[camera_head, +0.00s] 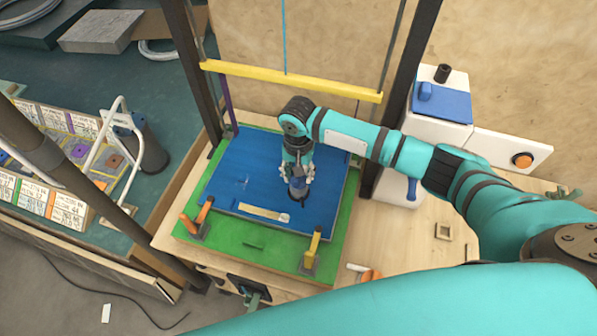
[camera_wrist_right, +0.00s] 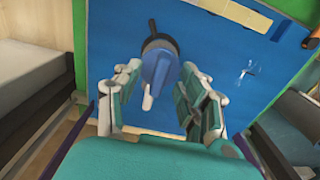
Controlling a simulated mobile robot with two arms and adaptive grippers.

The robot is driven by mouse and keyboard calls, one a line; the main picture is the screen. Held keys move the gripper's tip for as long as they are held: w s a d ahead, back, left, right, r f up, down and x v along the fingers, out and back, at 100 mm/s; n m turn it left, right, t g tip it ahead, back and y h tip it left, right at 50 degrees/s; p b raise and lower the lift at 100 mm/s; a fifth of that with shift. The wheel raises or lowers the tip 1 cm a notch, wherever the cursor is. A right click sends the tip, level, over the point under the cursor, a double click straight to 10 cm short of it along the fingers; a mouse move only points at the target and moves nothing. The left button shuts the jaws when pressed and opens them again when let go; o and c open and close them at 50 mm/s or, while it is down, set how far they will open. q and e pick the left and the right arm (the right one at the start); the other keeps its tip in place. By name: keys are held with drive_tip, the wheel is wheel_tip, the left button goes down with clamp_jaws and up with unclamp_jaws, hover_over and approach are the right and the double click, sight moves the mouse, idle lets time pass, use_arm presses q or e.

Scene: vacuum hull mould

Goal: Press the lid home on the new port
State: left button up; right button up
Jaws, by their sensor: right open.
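A blue lid (camera_wrist_right: 158,68) with a raised grip shows in the right wrist view. It sits at a dark round port (camera_wrist_right: 157,42) on the blue panel (camera_wrist_right: 110,50). I cannot tell whether the lid is fully seated. A short pale piece (camera_wrist_right: 147,103) projects from the lid's near end. In the head view the lid (camera_head: 297,187) is partly hidden under my right gripper (camera_head: 296,174), which points down over the blue panel (camera_head: 232,170). The right gripper is open, with its fingers on either side of the lid. I cannot tell whether they touch it. My left gripper is not seen.
The panel lies on a green board (camera_head: 335,240) with orange (camera_head: 204,212) and yellow (camera_head: 314,243) clamp handles at its front. A tan strip (camera_head: 262,212) lies near the port. A yellow bar (camera_head: 290,80) spans dark posts behind. A white machine (camera_head: 437,112) stands at the right.

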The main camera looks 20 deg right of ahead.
wheel_tip(320, 180, up, 12)
idle(0.4)
idle(0.5)
